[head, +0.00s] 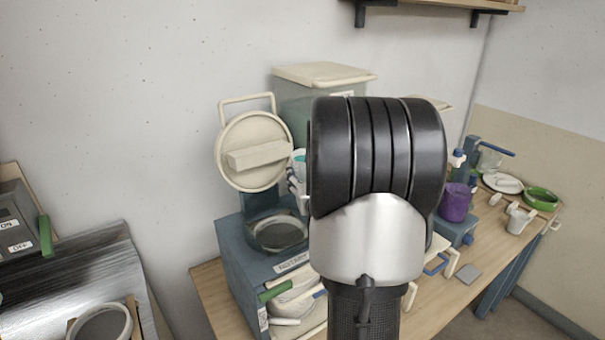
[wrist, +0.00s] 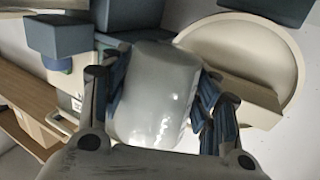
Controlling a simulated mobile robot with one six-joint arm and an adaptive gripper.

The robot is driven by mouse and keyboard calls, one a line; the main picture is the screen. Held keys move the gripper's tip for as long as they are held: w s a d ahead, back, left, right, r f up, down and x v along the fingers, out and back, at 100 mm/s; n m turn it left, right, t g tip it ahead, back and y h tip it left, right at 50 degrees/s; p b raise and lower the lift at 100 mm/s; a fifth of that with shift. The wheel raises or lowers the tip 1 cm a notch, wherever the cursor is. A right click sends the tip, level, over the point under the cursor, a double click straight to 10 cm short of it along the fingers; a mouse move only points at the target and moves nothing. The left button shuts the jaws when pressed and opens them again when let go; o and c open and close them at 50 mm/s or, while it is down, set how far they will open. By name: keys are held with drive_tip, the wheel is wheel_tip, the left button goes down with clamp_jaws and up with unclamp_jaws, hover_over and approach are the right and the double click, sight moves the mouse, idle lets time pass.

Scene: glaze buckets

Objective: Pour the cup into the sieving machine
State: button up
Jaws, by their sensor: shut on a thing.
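My gripper (wrist: 163,92) is shut on a pale, glossy cup (wrist: 155,100), with a blue-padded finger on each side of it. In the head view my arm hides most of the gripper; a bit of the cup with teal inside (head: 300,158) shows at the arm's left edge. The blue sieving machine (head: 236,262) stands on the table, its round grey sieve opening (head: 278,234) uncovered. Its cream lid (head: 253,150) is raised upright behind the opening and also shows in the wrist view (wrist: 235,50). The cup is up and to the right of the opening in the head view.
Behind my arm stands a tall grey-green bin with a cream lid (head: 323,74). To the right on the wooden table (head: 455,290) are a purple container (head: 456,202), a green bowl (head: 541,199) and small white cups (head: 519,219). A metal surface (head: 75,275) is at left.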

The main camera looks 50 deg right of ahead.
drive_tip(key=shift+f+b, duration=0.6)
drive_tip(key=shift+f, duration=1)
drive_tip(key=shift+s+d+r+n+p, duration=0.3)
drive_tip(key=shift+d+n+p, duration=0.2)
drive_tip(key=shift+n, duration=0.5)
drive_tip(key=shift+n+h, duration=0.3)
drive_tip(key=shift+n, duration=0.1)
drive_tip(key=shift+f+b, duration=0.2)
drive_tip(key=shift+b, duration=0.5)
drive_tip(key=shift+d, duration=0.1)
drive_tip(key=shift+f+b, duration=0.3)
drive_tip(key=shift+b, duration=0.65)
drive_tip(key=shift+s+d+r+n+b, duration=0.15)
drive_tip(key=shift+n+b, duration=0.45)
drive_tip(key=shift+b, duration=0.85)
drive_tip(key=b, duration=0.2)
drive_tip(key=n+b, duration=0.1)
drive_tip(key=b, duration=0.2)
drive_tip(key=shift+s+d+n+t+b, duration=0.1)
drive_tip(key=shift+d+n+t+b, duration=0.05)
drive_tip(key=shift+n+t+b, duration=0.15)
